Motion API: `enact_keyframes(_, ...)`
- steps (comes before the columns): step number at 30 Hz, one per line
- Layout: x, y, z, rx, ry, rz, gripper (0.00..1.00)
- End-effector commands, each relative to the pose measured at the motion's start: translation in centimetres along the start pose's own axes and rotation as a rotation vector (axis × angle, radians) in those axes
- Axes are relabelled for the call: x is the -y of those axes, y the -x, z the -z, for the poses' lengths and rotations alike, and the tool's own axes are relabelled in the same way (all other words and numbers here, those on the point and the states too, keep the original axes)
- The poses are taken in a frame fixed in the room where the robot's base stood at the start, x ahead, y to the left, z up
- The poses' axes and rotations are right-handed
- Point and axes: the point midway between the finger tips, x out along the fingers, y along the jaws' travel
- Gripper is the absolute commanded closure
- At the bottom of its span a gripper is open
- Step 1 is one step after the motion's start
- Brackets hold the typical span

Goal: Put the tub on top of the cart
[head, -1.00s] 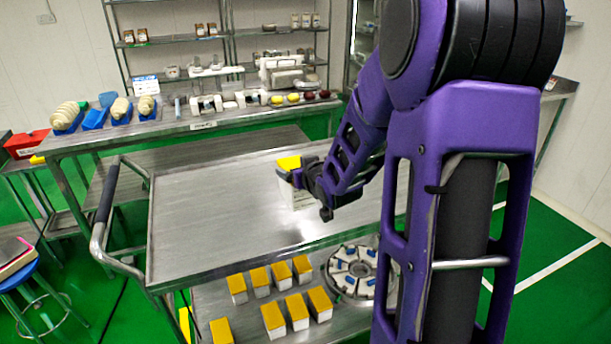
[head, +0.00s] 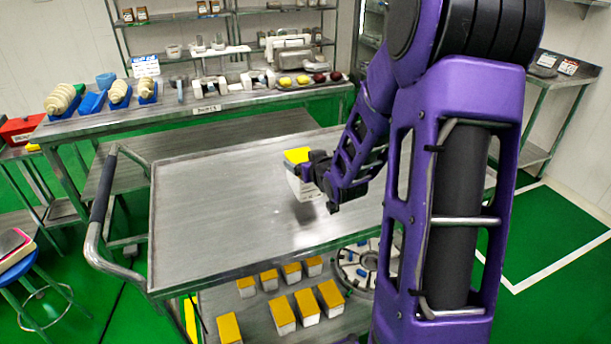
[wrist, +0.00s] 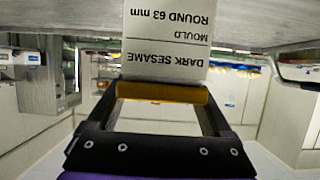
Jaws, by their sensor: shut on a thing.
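The tub (head: 304,186) is white with a yellow lid, and it is upright over the top of the cart (head: 220,210). My gripper (head: 305,168) is shut on it near the lid. A dark shadow lies on the steel just below the tub; whether its bottom touches is hard to tell. In the wrist view, which looks upside down, the tub (wrist: 165,50) shows a label reading "DARK SESAME", "MOULD", "ROUND 63 mm". Its yellow lid edge lies between the fingers of my gripper (wrist: 160,95).
The cart's top is otherwise bare. A bench (head: 200,112) with moulds and machine parts stands behind. A stool (head: 22,262) is at left.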

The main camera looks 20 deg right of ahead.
Motion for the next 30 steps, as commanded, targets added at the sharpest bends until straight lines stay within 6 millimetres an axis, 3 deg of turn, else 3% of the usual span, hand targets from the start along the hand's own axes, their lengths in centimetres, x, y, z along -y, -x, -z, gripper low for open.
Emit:
enact_keyframes(9,0.0,-1.4,-3.4,0.0,0.0,0.0,1.0)
enact_keyframes(20,0.0,-1.6,-3.7,-0.003,0.001,-0.001,1.0)
enact_keyframes(21,0.0,-1.5,-3.8,0.001,0.001,-0.001,0.14)
enact_keyframes(24,0.0,-1.5,-3.7,0.001,0.0,-0.001,0.0)
enact_keyframes(30,0.0,-1.5,-3.6,0.001,0.0,-0.001,0.0)
